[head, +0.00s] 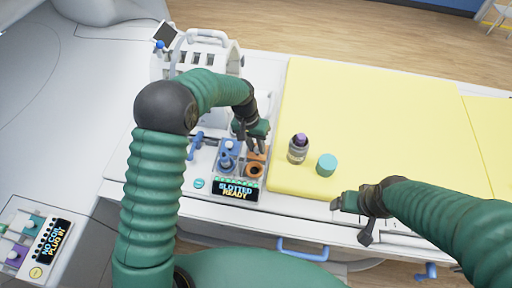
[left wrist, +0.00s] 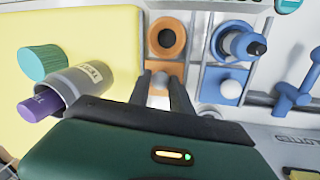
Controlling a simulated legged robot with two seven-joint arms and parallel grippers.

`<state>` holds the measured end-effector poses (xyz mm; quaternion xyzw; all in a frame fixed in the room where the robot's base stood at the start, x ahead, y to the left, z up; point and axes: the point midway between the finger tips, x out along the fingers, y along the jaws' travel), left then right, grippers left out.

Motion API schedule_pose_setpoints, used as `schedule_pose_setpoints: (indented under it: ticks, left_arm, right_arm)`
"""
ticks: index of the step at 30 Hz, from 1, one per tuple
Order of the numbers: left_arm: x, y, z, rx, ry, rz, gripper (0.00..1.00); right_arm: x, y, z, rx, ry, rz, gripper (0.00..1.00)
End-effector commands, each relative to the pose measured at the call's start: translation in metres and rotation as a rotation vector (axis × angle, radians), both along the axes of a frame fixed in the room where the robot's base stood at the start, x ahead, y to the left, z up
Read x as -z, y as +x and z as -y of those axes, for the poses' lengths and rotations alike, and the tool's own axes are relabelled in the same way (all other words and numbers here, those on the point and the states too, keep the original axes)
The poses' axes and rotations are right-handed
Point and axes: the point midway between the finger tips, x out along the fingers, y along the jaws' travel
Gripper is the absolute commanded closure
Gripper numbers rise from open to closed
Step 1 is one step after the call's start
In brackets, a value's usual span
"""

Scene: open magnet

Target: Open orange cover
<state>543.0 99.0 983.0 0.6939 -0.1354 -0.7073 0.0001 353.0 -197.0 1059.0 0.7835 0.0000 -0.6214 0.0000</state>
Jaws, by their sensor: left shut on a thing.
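The orange cover (head: 257,157) is a small block with a pale knob on a panel with a lit display. In the left wrist view the orange cover (left wrist: 165,69) lies just below an orange ring socket (left wrist: 166,38), whose dark hole is uncovered. My left gripper (head: 257,149) reaches down onto the cover. In the left wrist view its fingers (left wrist: 159,88) are shut on the cover's pale knob, partly hiding it. My right gripper (head: 343,203) hangs near the front edge of the yellow pad, away from the panel; its finger opening is unclear.
A blue socket (left wrist: 238,42) with a plug and a blue cover (left wrist: 222,85) sit beside the orange ones. A grey bottle (head: 298,153) with a purple cap and a teal lid (head: 326,164) stand on the yellow pad (head: 385,110). A blue-handled lever (head: 196,143) is left of the panel.

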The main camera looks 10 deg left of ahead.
Motion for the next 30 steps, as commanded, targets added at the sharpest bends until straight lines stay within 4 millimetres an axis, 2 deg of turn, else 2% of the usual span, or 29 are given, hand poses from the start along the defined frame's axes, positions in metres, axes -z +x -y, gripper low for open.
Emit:
schedule_pose_setpoints:
  ticks: [1, 5, 14, 17, 20, 30]
  left_arm:
    - [-0.001, 0.001, 0.0, 0.0, 0.0, 0.002, 0.71]
    - [0.0, 0.0, 0.0, 0.0, 0.0, 0.001, 0.54]
    - [-0.001, 0.0, 0.0, 0.0, 0.0, 0.001, 0.54]
    - [-0.009, 0.001, -0.002, -0.001, -0.001, 0.003, 0.54]
    - [-0.028, 0.002, -0.006, -0.001, -0.001, 0.005, 0.54]
    - [-0.125, 0.007, -0.024, -0.001, -0.001, 0.005, 0.54]
  right_arm:
    - [0.0, 0.0, 0.0, 0.0, 0.0, 0.0, 0.2]
    - [0.0, 0.0, 0.0, 0.0, 0.0, 0.0, 0.2]
    - [0.0, 0.0, 0.0, 0.0, 0.0, 0.0, 0.2]
    - [0.002, 0.0, 0.0, 0.0, 0.0, 0.0, 0.2]
    - [0.006, 0.0, 0.0, 0.0, 0.0, 0.0, 0.2]
    - [0.016, 0.0, 0.0, 0.0, 0.0, 0.0, 0.2]
